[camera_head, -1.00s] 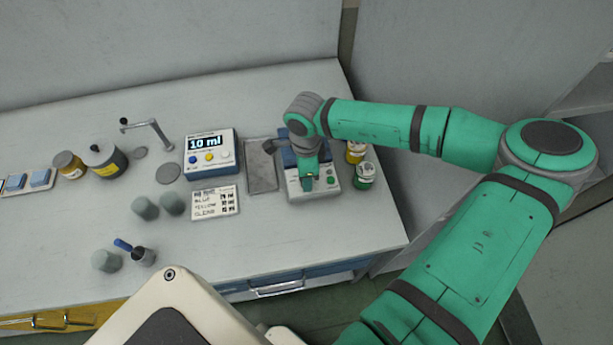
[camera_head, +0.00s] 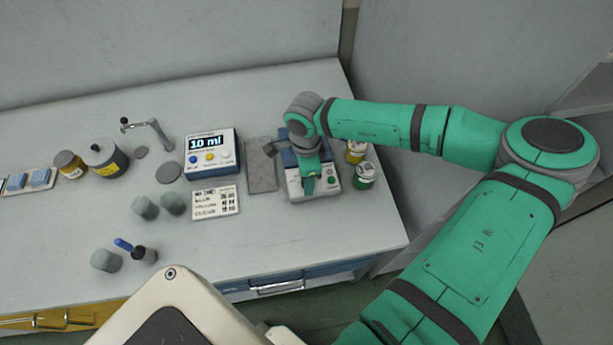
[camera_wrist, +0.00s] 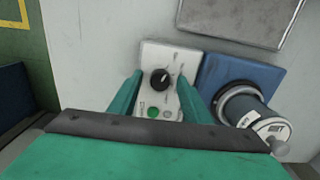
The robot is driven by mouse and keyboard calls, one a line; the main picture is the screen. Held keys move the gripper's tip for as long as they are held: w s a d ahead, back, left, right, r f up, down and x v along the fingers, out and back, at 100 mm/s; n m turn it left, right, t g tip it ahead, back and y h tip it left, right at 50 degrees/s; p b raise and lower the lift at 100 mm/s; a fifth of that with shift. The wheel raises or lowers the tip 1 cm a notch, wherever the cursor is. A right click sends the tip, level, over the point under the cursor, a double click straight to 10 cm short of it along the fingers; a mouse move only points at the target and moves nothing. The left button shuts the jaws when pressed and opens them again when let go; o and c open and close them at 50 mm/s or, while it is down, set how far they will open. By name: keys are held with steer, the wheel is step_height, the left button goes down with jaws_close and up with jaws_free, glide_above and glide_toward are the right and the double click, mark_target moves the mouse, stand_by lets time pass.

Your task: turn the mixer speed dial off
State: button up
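The mixer (camera_head: 295,185) stands on the bench at the right, partly hidden under my arm in the head view. In the wrist view its white control panel (camera_wrist: 153,55) shows a black speed dial (camera_wrist: 160,79) with a light pointer mark, and a green button (camera_wrist: 153,112) near it. My gripper (camera_wrist: 160,76) is open, with one green finger on each side of the dial and gaps between the fingers and the dial. In the head view my gripper (camera_head: 308,184) points down over the panel and hides the dial. The dial's setting cannot be read.
A blue and white dispenser (camera_head: 212,155) reading 10 ml stands left of the mixer, with a grey plate (camera_head: 261,170) between. Green-labelled (camera_head: 365,175) and yellow-labelled (camera_head: 355,151) jars stand close on the right. A written card (camera_head: 215,202) lies in front of the dispenser.

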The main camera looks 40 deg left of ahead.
step_height(320, 180, up, 11)
stand_by(0.7)
steer(key=shift+f, duration=0.15)
